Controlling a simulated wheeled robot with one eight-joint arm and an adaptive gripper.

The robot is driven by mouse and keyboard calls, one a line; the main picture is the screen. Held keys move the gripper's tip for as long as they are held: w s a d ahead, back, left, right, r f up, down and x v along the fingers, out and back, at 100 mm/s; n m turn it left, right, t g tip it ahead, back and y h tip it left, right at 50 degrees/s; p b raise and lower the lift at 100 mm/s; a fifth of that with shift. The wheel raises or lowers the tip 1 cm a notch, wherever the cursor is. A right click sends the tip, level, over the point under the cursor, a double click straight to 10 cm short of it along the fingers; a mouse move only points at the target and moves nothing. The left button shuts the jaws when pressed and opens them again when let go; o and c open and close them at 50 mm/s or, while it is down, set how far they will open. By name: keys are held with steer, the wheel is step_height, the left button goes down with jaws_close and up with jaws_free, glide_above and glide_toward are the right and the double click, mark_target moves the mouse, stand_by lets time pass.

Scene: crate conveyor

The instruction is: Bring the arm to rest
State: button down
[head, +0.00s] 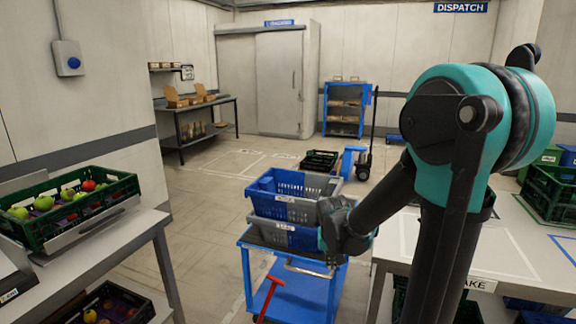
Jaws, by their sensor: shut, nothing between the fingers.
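My arm, teal and black, rises at the right of the head view and bends down to the left. My gripper (335,258) is at its lower end, dark and small in the picture, shut and empty. It hangs in front of the right side of the stacked crates on the blue cart (258,241). Whether it touches them I cannot tell. The upper crate (286,207) is blue and grey, and the lower crate (272,231) is grey and blue; my wrist hides part of their right side.
A green crate of produce (93,218) stands on the left table, with another crate below. A white table (410,258) with taped outlines is at the right, green crates (550,190) beyond. Floor left of the cart is clear.

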steer(key=s+d+f, duration=0.1)
steer(key=s+d, duration=0.1)
steer(key=s, duration=0.5)
steer(key=s+d+n+y, duration=0.1)
steer(key=s+d, duration=0.2)
steer(key=s, duration=0.5)
steer(key=shift+s+f+t, duration=0.25)
steer(key=shift+f+t, duration=0.1)
steer(key=shift+t, duration=0.05)
